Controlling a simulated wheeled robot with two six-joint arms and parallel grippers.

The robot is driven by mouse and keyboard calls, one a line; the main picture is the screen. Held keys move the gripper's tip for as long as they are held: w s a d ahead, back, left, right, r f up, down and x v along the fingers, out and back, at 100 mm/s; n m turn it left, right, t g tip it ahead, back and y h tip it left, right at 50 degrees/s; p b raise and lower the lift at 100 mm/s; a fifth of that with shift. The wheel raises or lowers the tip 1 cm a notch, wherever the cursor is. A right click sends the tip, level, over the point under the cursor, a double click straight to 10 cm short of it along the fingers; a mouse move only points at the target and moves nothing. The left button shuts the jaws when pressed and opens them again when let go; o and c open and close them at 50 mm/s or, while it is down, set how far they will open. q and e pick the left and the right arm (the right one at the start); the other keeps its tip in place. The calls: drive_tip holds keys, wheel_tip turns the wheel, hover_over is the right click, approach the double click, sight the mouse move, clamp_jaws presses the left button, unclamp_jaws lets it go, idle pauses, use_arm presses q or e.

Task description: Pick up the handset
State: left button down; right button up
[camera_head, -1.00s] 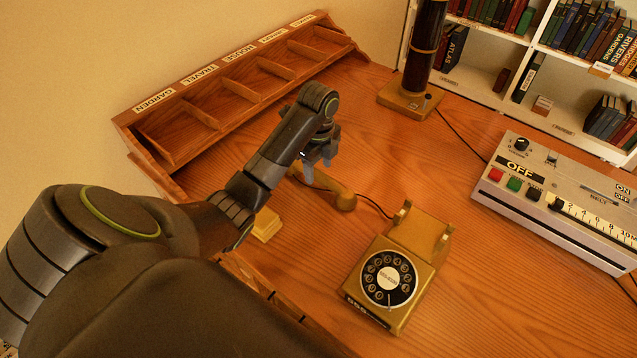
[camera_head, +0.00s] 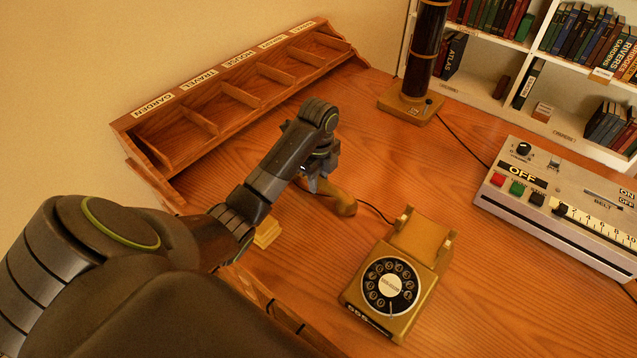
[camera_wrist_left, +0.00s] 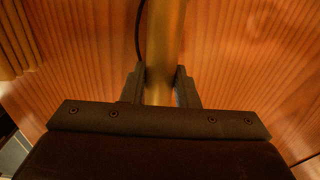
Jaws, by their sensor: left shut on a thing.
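The mustard-gold handset (camera_head: 341,201) lies off its cradle on the wooden desk, left of the rotary telephone (camera_head: 410,265). A dark cord runs from it to the telephone. My left gripper (camera_head: 314,183) is over the handset's middle, and my arm hides its far end. In the left wrist view, the fingers of my left gripper (camera_wrist_left: 161,88) stand on both sides of the handset's grip (camera_wrist_left: 163,45) and are shut on it. I cannot tell whether the handset is clear of the desk. My right gripper is not in view.
A labelled wooden sorting rack (camera_head: 230,92) stands along the wall. A small yellow block (camera_head: 267,234) lies near the desk's front edge. A dark column lamp (camera_head: 418,70) stands at the back, and a grey control box (camera_head: 560,205) is at the right. Desk behind the telephone is clear.

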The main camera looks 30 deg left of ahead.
sight(319, 178)
use_arm(q)
drive_tip(key=shift+r, duration=0.1)
wheel_tip(319, 178, up, 10)
drive_tip(key=p, duration=0.8)
drive_tip(key=shift+p, duration=0.35)
